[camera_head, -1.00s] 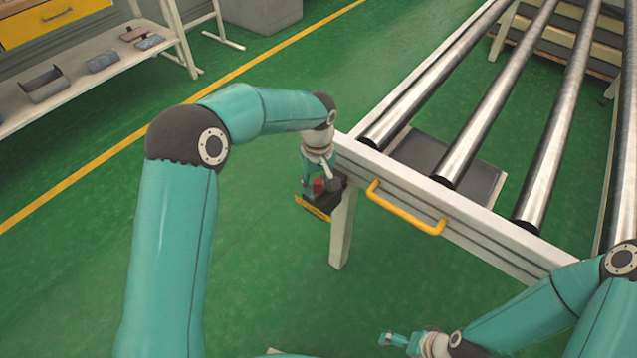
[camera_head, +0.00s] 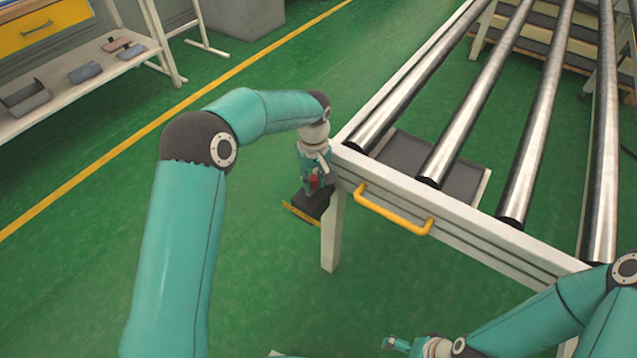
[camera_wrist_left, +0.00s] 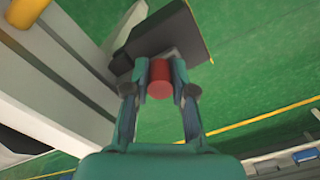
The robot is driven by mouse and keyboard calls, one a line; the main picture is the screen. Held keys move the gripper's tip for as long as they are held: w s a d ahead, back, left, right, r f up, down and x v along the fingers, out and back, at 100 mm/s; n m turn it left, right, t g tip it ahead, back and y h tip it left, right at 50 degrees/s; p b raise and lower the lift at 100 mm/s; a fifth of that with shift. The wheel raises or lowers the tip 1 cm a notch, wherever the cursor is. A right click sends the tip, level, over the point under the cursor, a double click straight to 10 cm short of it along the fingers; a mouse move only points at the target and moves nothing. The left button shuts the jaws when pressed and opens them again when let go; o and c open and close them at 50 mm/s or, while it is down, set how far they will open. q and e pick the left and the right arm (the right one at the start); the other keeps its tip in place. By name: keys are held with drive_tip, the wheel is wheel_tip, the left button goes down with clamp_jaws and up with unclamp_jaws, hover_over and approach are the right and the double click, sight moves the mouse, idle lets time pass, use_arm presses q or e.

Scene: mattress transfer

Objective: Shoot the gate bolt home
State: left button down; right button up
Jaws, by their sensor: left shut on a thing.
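The gate bolt's red knob (camera_wrist_left: 160,78) sits between the fingertips of my left gripper (camera_wrist_left: 160,80) in the left wrist view. The gripper is shut on it. In the head view the left gripper (camera_head: 314,180) is beside the near left corner of the roller table, with the red knob (camera_head: 313,184) at its tips. A dark block with a yellow edge (camera_head: 311,204) is just below the knob; it also shows in the left wrist view (camera_wrist_left: 168,32). The bolt's rod and its socket cannot be made out. My right gripper (camera_head: 396,343) is small at the bottom edge; its fingers are unclear.
The roller table (camera_head: 460,212) has steel rollers (camera_head: 468,125) and a yellow handle (camera_head: 392,211) on its front beam. A shelf (camera_head: 88,88) with grey parts stands at the far left. The green floor between them is clear.

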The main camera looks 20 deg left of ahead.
sight(314, 177)
use_arm(q)
drive_tip(key=shift+w+r, duration=0.15)
drive_tip(key=shift+w, duration=0.1)
drive_tip(key=c, duration=1)
unclamp_jaws()
wheel_tip(314, 177, up, 12)
drive_tip(key=shift+f, duration=0.15)
